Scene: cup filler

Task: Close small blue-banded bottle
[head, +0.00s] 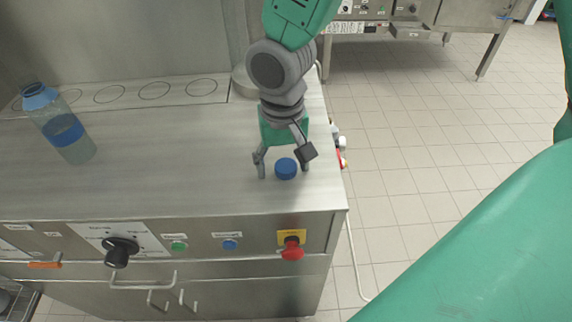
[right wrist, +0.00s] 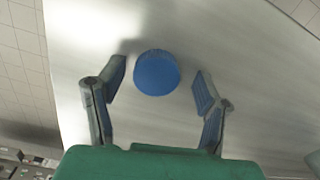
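The blue-banded bottle (head: 63,128) stands upright at the left of the steel counter in the head view. It is clear with a blue band and a blue neck ring; I cannot tell whether its mouth is covered. A blue cap (head: 286,169) lies on the counter near its right end. My right gripper (head: 284,168) is open around the cap, with one finger on each side. In the right wrist view the cap (right wrist: 157,73) sits between the spread fingertips, with gaps on both sides. My left gripper is not in view.
The steel counter (head: 180,150) is clear between bottle and cap. Marked circles (head: 154,91) line its back strip. The front panel has a black knob (head: 121,251) and a red emergency button (head: 292,250). Tiled floor lies to the right.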

